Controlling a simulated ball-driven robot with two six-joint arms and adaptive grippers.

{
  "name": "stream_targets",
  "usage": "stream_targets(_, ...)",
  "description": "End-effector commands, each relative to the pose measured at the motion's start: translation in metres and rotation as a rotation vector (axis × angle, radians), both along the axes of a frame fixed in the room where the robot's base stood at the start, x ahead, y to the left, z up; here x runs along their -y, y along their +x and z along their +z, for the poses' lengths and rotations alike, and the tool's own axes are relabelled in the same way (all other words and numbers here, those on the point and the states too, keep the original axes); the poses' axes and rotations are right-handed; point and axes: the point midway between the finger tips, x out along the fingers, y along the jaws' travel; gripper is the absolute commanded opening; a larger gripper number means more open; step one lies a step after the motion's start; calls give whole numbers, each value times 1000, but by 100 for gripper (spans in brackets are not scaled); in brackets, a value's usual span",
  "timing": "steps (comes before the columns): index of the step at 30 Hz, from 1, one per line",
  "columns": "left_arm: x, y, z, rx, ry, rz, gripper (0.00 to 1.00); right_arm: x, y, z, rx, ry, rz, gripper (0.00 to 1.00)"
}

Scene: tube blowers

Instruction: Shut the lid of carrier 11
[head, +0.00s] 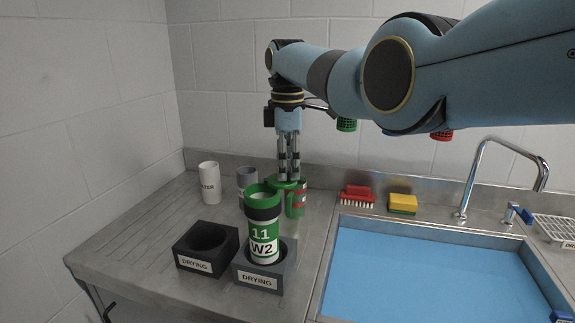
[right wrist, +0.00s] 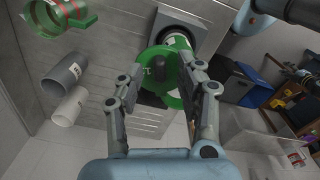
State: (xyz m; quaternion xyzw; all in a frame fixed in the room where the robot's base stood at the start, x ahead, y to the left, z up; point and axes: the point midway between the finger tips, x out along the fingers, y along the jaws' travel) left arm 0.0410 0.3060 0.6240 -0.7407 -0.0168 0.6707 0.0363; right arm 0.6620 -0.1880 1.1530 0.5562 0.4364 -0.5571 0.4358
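Carrier 11 (head: 264,236), white with green bands and marked "11 W2", stands upright in the front right drying block (head: 259,279). Its green lid (head: 274,183) stands open at the back right of the rim, and the mouth faces up. My right gripper (head: 289,178) points down just behind the carrier, at the lid. In the right wrist view, the green lid (right wrist: 160,88) with a dark knob lies between the spread fingers of the right gripper (right wrist: 162,66); I cannot tell whether they touch it. My left gripper is out of view.
A green and red carrier (head: 296,204) stands close behind, near the right gripper. A white container (head: 209,183) and a grey cup (head: 246,180) stand at the back left. An empty drying block (head: 205,251) is left of carrier 11; the sink (head: 430,270) is to the right.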

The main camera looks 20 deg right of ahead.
Motion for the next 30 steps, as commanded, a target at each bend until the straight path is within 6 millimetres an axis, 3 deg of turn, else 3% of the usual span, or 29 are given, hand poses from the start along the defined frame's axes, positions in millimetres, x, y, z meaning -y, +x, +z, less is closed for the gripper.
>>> stream_targets(11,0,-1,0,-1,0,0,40,0,0,-7,1,0,-1,35)
stream_targets(19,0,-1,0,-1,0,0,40,0,0,-6,1,0,-1,0)
stream_targets(30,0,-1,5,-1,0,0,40,0,-1,-5,1,0,-19,0)
